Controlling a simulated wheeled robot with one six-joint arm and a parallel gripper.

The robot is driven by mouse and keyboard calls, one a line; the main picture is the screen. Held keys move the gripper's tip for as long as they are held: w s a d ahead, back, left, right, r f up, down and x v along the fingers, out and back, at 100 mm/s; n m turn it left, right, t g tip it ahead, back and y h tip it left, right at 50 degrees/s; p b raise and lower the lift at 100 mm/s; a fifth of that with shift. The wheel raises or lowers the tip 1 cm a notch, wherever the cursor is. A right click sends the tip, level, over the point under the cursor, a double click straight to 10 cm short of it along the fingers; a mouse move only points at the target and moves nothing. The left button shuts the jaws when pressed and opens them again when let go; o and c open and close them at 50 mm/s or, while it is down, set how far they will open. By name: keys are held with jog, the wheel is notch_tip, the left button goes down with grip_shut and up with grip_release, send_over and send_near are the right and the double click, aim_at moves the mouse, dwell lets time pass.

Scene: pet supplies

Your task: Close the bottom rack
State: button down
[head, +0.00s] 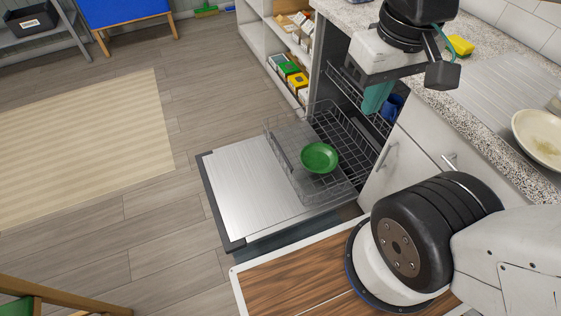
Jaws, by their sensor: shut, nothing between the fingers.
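The bottom rack (283,152) is a grey wire basket, pulled partly out of the dishwasher over its lowered steel door (243,180). A green dish (319,157) lies in the rack. The rack's rear part runs back into the dishwasher opening, where the cabinet side hides some of it.
A blue item (393,106) sits in the upper rack. White cabinets (393,165) and a speckled counter (440,105) are at right, with a yellow sponge (461,45) and a bowl (541,136). Shelves with boxes (293,74) stand behind.

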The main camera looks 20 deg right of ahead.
jog(key=w+f+n+g+h, duration=0.2)
jog(key=w+f+n+g, duration=0.3)
jog(key=w+f, duration=1.7)
jog(key=w+a+f+n+h, duration=0.1)
jog(key=w+f+n, duration=0.3)
jog(key=f, duration=1)
jog(key=w+f+n+t, duration=0.15)
jog(key=w+f, duration=0.45)
jog(key=f, duration=0.8)
jog(key=w+a+f+n+h, duration=0.1)
jog(key=w+f+n, duration=0.4)
jog(key=f, duration=0.9)
jog(key=w+a+f+n+t+y, duration=0.1)
jog(key=w+n+t, duration=0.2)
jog(key=w, duration=0.5)
jog(key=d+f, duration=0.6)
jog(key=f, duration=0.2)
jog(key=shift+w+f, duration=0.15)
jog(key=shift+f, duration=0.25)
jog(key=shift+d+g, duration=0.1)
jog(key=shift+g, duration=0.15)
